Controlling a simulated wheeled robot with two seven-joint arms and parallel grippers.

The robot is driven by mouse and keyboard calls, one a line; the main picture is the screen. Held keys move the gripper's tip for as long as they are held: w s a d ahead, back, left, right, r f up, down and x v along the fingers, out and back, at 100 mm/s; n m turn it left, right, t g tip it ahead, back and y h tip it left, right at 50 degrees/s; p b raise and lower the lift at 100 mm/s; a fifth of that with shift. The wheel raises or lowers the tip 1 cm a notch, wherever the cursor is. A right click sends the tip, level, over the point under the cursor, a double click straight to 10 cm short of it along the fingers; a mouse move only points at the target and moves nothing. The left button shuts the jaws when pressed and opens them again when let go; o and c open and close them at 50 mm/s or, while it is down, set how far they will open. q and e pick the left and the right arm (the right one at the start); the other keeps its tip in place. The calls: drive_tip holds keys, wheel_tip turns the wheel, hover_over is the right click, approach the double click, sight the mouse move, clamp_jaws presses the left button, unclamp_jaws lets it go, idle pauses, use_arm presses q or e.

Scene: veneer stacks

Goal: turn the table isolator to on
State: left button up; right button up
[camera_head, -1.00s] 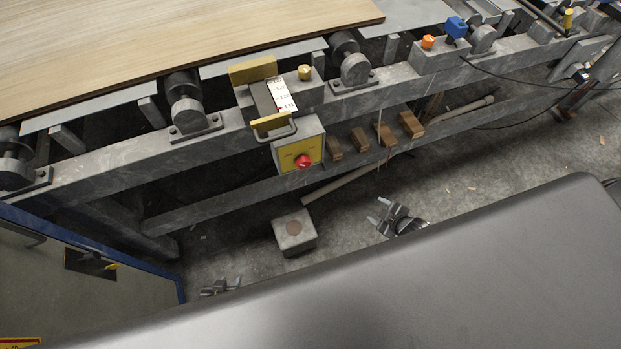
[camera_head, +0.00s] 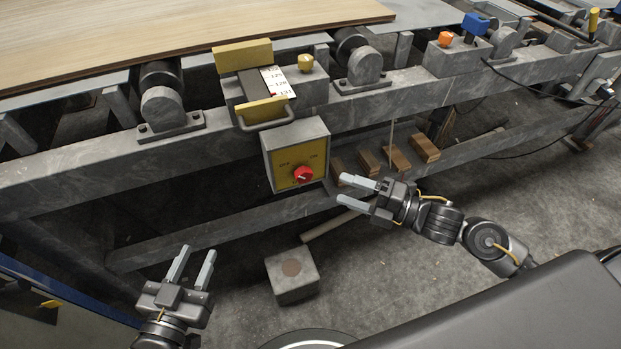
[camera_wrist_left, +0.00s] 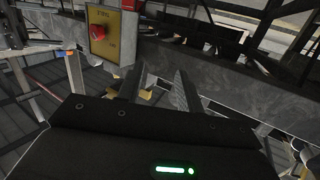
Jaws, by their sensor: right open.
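The table isolator is a grey box with a yellow face (camera_head: 285,178) and a red rotary knob (camera_head: 303,175), mounted on the front of the grey steel frame. The face has small lettering beside the knob, too small to read surely. The box and knob (camera_wrist_left: 97,33) also show at the upper left of the left wrist view. My right gripper (camera_head: 355,190) is open and empty, just right of the box and apart from the knob. My left gripper (camera_head: 194,258) is open and empty, lower left of the box, fingers pointing up.
Several wooden blocks (camera_head: 398,159) sit on the lower rail right of the box. A grey block (camera_head: 291,274) stands on the floor below. A scale with yellow ends (camera_head: 265,107) sits above the box. A veneer sheet (camera_head: 180,30) lies on top. A blue-edged panel is at lower left.

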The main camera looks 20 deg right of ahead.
sight(309, 178)
drive_tip(key=x, duration=0.8)
drive_tip(key=shift+w+a, duration=0.2)
drive_tip(key=shift+w, duration=0.1)
use_arm(q)
drive_tip(key=shift+s+d+r+t+h, duration=0.1)
drive_tip(key=shift+d+r+t+h, duration=0.2)
drive_tip(key=shift+r, duration=0.15)
drive_tip(key=shift+s+d+r+t+h, duration=0.1)
drive_tip(key=shift+d+r+t+h, duration=0.1)
drive_tip(key=shift+r+h, duration=0.15)
use_arm(e)
drive_tip(key=shift+w+a, duration=0.35)
drive_tip(key=shift+a, duration=0.1)
use_arm(q)
drive_tip(key=shift+r, duration=0.1)
use_arm(e)
drive_tip(key=shift+b, duration=0.3)
drive_tip(key=c, duration=1)
use_arm(q)
drive_tip(key=shift+w, duration=0.1)
use_arm(e)
drive_tip(key=shift+f, duration=0.1)
